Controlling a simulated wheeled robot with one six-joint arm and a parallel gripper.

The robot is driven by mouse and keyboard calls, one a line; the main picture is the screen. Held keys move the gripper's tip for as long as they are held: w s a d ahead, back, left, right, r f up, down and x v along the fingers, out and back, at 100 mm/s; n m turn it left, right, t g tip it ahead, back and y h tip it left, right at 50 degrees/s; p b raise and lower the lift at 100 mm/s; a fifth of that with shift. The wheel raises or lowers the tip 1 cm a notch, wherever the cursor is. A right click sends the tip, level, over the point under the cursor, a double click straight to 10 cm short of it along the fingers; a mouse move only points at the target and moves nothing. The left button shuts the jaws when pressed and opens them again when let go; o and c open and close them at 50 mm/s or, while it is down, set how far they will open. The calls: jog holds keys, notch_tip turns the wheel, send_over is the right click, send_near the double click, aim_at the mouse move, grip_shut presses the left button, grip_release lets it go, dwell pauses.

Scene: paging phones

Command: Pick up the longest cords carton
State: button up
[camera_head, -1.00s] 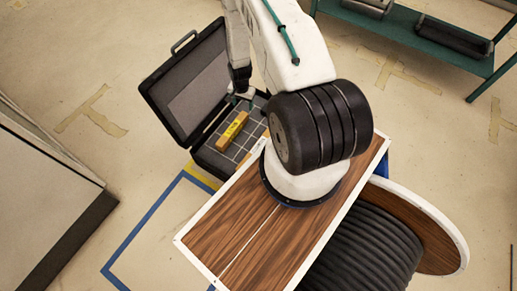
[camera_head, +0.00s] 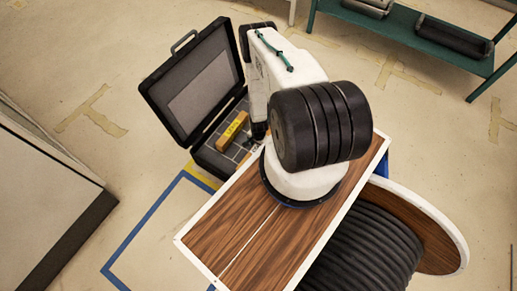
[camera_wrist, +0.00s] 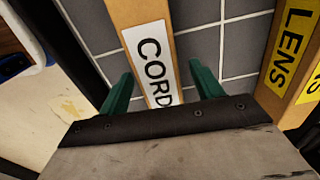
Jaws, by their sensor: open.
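In the wrist view a long tan carton (camera_wrist: 143,12) with a white label reading "CORD", the rest cut off, lies on a grey gridded surface. My gripper (camera_wrist: 160,69) is open, with one green finger on each side of this carton's near part; I cannot tell whether they touch it. A carton with a yellow "LENS" label (camera_wrist: 290,45) lies to the right, and the yellow-labelled carton in the head view (camera_head: 232,130) looks like the same one. In the head view my arm hides most of the cords carton and my gripper.
The cartons lie in an open black case (camera_head: 203,160) with its lid (camera_head: 190,80) raised at the left. A wood-topped surface (camera_head: 225,235) and a large cable reel (camera_head: 425,225) are near. A green shelf (camera_head: 410,25) stands at the upper right.

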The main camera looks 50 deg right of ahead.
notch_tip(320, 180, down, 2)
jog(key=c, duration=1.4)
jog(key=shift+r, duration=0.1)
